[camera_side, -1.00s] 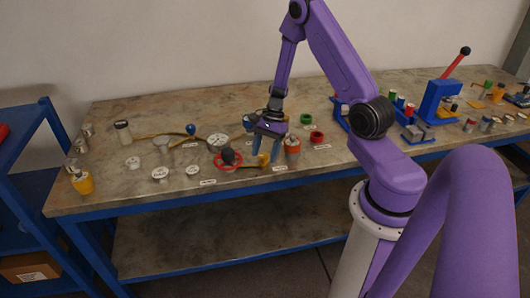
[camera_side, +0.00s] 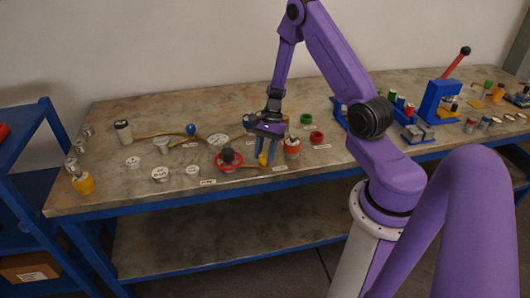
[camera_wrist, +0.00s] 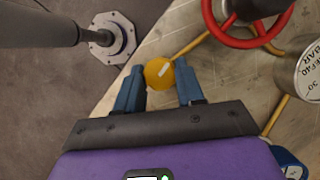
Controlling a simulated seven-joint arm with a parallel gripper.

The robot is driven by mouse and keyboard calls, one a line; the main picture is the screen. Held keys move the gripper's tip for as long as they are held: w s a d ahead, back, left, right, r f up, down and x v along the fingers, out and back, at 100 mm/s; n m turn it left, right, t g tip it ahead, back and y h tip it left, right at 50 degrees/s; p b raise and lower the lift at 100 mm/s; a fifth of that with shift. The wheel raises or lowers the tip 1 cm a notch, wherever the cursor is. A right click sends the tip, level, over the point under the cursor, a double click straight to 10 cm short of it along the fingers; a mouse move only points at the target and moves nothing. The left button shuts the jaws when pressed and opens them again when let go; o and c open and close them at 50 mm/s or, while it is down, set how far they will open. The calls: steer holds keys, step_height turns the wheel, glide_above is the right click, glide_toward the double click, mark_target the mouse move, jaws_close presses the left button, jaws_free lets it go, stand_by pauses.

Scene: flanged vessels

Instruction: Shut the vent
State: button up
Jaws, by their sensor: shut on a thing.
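A round yellow knob (camera_side: 263,159) sits at the end of a thin brass-coloured rod near the front of the bench. It also shows in the wrist view (camera_wrist: 159,73), with a pale mark on top. My gripper (camera_side: 265,153) points down over it. In the wrist view its two blue fingers (camera_wrist: 159,88) stand on either side of the knob, shut on it. The rod runs toward a red handwheel (camera_side: 229,162) with a dark centre, just left of my gripper. The wheel also shows at the top of the wrist view (camera_wrist: 249,40). I cannot read which part is labelled vent.
An orange-and-white canister (camera_side: 292,147) stands close to the right of my gripper, with a red ring (camera_side: 316,137) beyond it. A round gauge (camera_side: 218,141) lies behind the wheel; its face shows in the wrist view (camera_wrist: 312,72). The bench's front edge is near.

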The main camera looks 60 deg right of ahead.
steer(key=n, duration=0.2)
steer(key=n+g, duration=0.1)
steer(key=n, duration=0.1)
steer(key=shift+w+g, duration=0.15)
steer(key=shift+g, duration=0.15)
steer(key=n, duration=0.2)
steer(key=n+g+h, duration=0.1)
steer(key=n, duration=0.1)
steer(key=shift+w+a+n, duration=0.1)
steer(key=shift+a+n, duration=0.05)
steer(key=shift+n, duration=0.15)
steer(key=n+g+h, duration=0.1)
steer(key=n, duration=0.3)
steer(key=shift+a+h, duration=0.1)
steer(key=shift+h, duration=0.3)
steer(key=shift+a+n+g+h, duration=0.15)
steer(key=shift+n+h, duration=0.25)
steer(key=shift+n, duration=0.65)
steer(key=shift+d+n+g+h, duration=0.15)
steer(key=shift+n+h, duration=0.25)
steer(key=shift+n, duration=0.65)
steer(key=shift+a, duration=0.1)
steer(key=o, duration=1)
steer(key=shift+w+r, duration=0.1)
